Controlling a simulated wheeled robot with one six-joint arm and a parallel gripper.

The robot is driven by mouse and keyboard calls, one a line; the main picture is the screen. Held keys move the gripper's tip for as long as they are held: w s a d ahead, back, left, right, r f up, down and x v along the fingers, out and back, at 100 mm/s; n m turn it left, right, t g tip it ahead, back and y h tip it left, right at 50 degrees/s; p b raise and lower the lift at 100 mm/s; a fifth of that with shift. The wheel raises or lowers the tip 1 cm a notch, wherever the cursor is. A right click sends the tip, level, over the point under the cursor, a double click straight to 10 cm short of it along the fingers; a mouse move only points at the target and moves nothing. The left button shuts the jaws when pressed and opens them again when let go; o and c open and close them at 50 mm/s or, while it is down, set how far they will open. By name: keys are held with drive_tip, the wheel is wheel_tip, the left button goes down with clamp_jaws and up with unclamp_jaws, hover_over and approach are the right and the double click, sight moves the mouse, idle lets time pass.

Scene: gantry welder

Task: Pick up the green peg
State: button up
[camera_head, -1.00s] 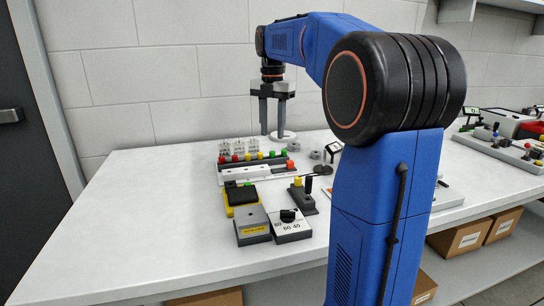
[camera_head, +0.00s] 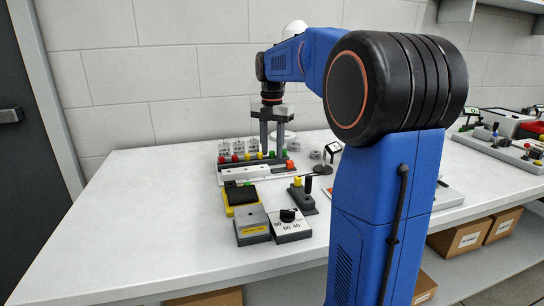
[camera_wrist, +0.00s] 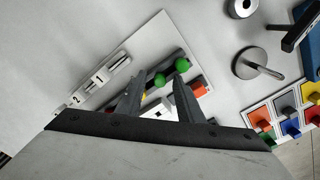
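Two green pegs stand at the right end of a row of coloured pegs on a rack (camera_head: 222,180). In the wrist view, one green peg (camera_wrist: 160,79) shows between my fingers and the other green peg (camera_wrist: 182,65) lies just beyond the right fingertip. My gripper (camera_head: 272,150) points down over the green end of the row, and it also shows in the wrist view (camera_wrist: 159,77). Its fingers are apart, with nothing held between them. In the head view the fingers partly hide the pegs, and I cannot tell whether they touch any.
A black and yellow device (camera_head: 242,196), a grey box (camera_head: 252,225), a dial box (camera_head: 290,226) and a joystick unit (camera_head: 303,195) stand in front of the rack. The table's left side is clear.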

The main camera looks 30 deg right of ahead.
clamp_jaws()
